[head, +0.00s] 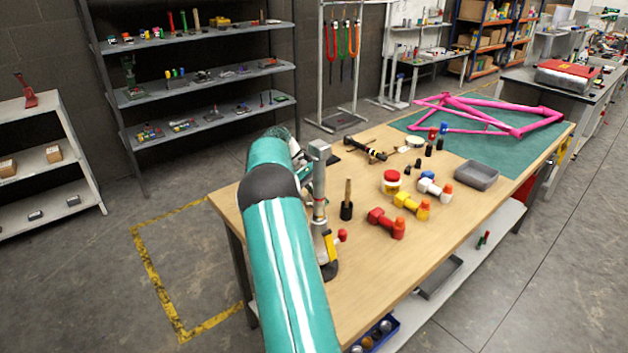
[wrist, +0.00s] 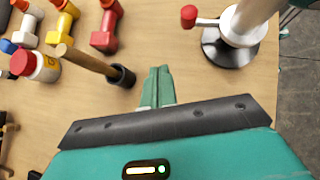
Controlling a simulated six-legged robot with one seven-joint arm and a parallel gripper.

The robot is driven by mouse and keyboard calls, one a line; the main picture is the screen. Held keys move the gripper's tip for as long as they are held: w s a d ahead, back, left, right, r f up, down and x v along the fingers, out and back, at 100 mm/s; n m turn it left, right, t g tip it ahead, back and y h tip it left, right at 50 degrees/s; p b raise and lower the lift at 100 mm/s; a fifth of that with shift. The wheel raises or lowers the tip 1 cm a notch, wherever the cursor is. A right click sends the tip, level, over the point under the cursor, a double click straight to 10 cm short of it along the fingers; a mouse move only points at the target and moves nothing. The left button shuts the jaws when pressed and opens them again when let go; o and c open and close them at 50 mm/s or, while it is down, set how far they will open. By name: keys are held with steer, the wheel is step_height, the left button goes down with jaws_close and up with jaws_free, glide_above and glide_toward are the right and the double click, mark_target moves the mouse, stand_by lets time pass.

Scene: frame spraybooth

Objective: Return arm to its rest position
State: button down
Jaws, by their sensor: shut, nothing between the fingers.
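My gripper (wrist: 158,86) shows in the wrist view with its two green fingers closed together and nothing between them. It is above the wooden bench (head: 300,309), between a wooden-handled tool in a black cup (wrist: 122,76) and a metal stand with a red knob (wrist: 234,27). I cannot tell its exact height above the bench. The metal stand (head: 319,190) rises right beside my arm there.
A grey tray (head: 477,176) and pink bicycle frame (head: 488,116) lie farther back. Shelves (head: 195,85) stand behind. The floor left of the bench is open.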

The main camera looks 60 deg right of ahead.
steer(key=w+r, duration=0.1)
steer(key=r, duration=0.1)
steer(key=w+d+r, duration=0.1)
steer(key=w+r, duration=0.1)
steer(key=shift+d, duration=0.1)
stand_by(0.3)
steer(key=w+a+r+t+h, duration=0.1)
steer(key=a+r+t, duration=0.3)
steer(key=a, duration=0.5)
steer(key=w+a+r+t, duration=0.1)
steer(key=a+r, duration=0.5)
steer(key=a, duration=0.3)
steer(key=w+a+r+t+h, duration=0.1)
steer(key=a+r+t, duration=0.3)
steer(key=a, duration=0.5)
steer(key=s+a+f+t, duration=0.1)
steer(key=s+a+t, duration=0.1)
steer(key=s+a, duration=0.3)
steer(key=s+a+f+t+y, duration=0.1)
steer(key=s+a, duration=0.4)
steer(key=a, duration=0.7)
steer(key=s+a+f+t+y, duration=0.1)
steer(key=s+a+f+t, duration=0.1)
steer(key=s+a, duration=0.3)
steer(key=a, duration=0.3)
steer(key=shift+s+a+f+t, duration=0.15)
steer(key=shift+s+f+t, duration=0.1)
steer(key=shift+f+t, duration=0.1)
